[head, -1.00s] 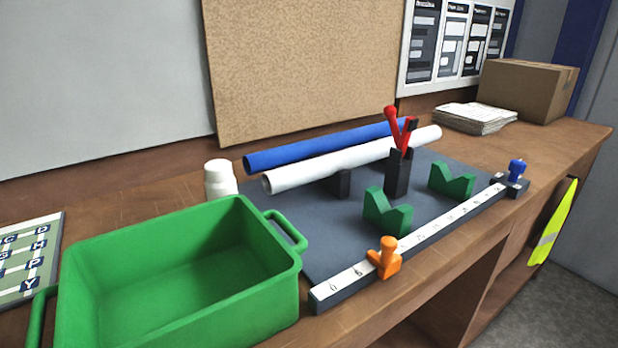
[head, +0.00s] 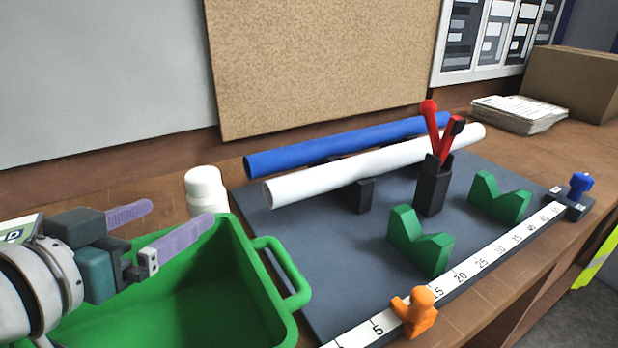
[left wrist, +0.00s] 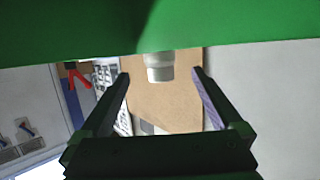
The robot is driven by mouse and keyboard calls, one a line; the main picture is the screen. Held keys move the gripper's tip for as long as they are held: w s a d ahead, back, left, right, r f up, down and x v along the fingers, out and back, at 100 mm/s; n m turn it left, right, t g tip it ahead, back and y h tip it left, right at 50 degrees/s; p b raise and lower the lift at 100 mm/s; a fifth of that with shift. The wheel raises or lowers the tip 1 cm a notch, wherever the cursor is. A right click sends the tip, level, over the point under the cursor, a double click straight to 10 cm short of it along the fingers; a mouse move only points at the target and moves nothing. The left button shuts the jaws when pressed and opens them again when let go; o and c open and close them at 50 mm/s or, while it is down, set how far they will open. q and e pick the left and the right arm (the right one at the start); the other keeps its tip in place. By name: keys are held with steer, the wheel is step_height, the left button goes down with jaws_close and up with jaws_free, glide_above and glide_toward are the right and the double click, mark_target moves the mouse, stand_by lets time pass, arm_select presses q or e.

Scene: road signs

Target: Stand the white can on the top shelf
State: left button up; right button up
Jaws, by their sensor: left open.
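The white can (head: 205,190) stands upright on the bench behind the green crate, and the crate's far rim hides its lower part. My left gripper (head: 148,228) is open and empty over the crate, to the left of the can and apart from it. In the left wrist view the can (left wrist: 159,66) shows between the open fingers (left wrist: 160,82), farther off, its one end cut off by a green surface. My right gripper is not in view. No top shelf can be made out.
The green crate (head: 283,282) fills the front left. A dark mat (head: 300,240) to the right holds a white tube (head: 375,165), a blue tube (head: 340,142), green V-blocks (head: 420,243), a black holder with red-handled tools (head: 433,185) and a ruler with an orange clamp (head: 415,312). A cardboard box (head: 570,82) stands at the back right.

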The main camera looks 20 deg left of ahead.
mark_target(195, 202)
arm_select(q)
steer(key=shift+x, duration=4.45)
steer(key=shift+c, duration=0.4)
jaws_close()
